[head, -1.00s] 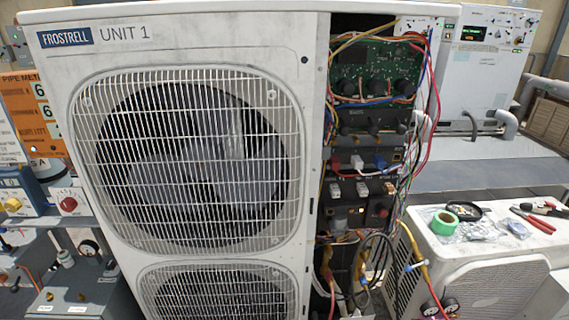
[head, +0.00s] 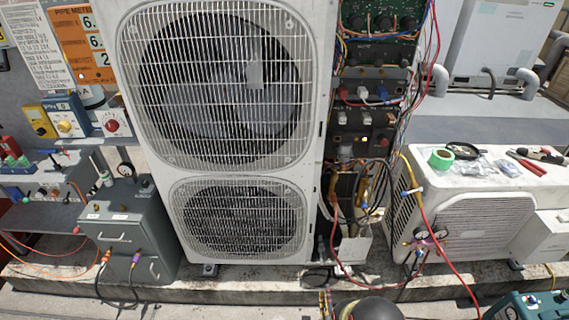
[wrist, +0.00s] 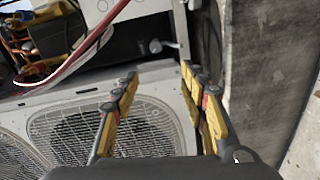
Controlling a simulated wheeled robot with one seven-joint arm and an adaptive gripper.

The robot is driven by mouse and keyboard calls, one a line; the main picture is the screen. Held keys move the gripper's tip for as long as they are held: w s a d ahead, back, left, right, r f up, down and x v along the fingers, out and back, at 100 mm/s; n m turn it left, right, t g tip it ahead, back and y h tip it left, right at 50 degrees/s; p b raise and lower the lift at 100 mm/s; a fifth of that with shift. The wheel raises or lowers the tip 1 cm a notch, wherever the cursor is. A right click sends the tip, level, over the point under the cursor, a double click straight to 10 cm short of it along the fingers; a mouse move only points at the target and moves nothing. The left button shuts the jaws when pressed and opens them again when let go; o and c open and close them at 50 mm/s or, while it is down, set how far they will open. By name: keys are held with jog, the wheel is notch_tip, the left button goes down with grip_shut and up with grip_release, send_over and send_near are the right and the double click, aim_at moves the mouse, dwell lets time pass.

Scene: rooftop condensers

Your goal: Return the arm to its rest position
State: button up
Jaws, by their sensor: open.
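My gripper (wrist: 160,85) shows in the wrist view with its two yellow-and-black fingers spread wide apart and nothing between them. Past the fingers is a pale casing with round fan grilles (wrist: 95,130). A red hose and a white one (wrist: 95,45) cross the upper left of that view, apart from the fingers. In the head view I cannot make out my gripper; a dark rounded shape (head: 370,309) shows at the bottom edge.
The tall condenser (head: 165,180) stands ahead with its wiring bay (head: 375,100) open. A smaller white unit (head: 480,180) on the right carries green tape (head: 440,159) and red pliers (head: 530,167). Grey test boxes (head: 125,235) stand at left. Loose hoses hang near the kerb.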

jog(key=s+f+m+g, duration=0.7)
jog(key=s+f+g, duration=0.45)
jog(key=f, duration=0.45)
notch_tip(320, 180, up, 44)
jog(key=m+g+p, duration=0.3)
jog(key=m+g, duration=0.4)
jog(key=g, duration=0.1)
jog(key=s+r+t+p, duration=0.1)
jog(key=s+r, duration=0.5)
jog(key=r, duration=1.1)
jog(key=s+r+m+t+p, duration=0.1)
jog(key=s+r+t, duration=0.3)
jog(key=r, duration=1.3)
jog(key=s+r+m+t+p, duration=0.1)
jog(key=s+r, duration=0.8)
jog(key=r, duration=0.9)
jog(key=shift+s+d+t+p, duration=0.15)
jog(key=shift+s+t+p, duration=0.1)
jog(key=shift+t+p, duration=0.35)
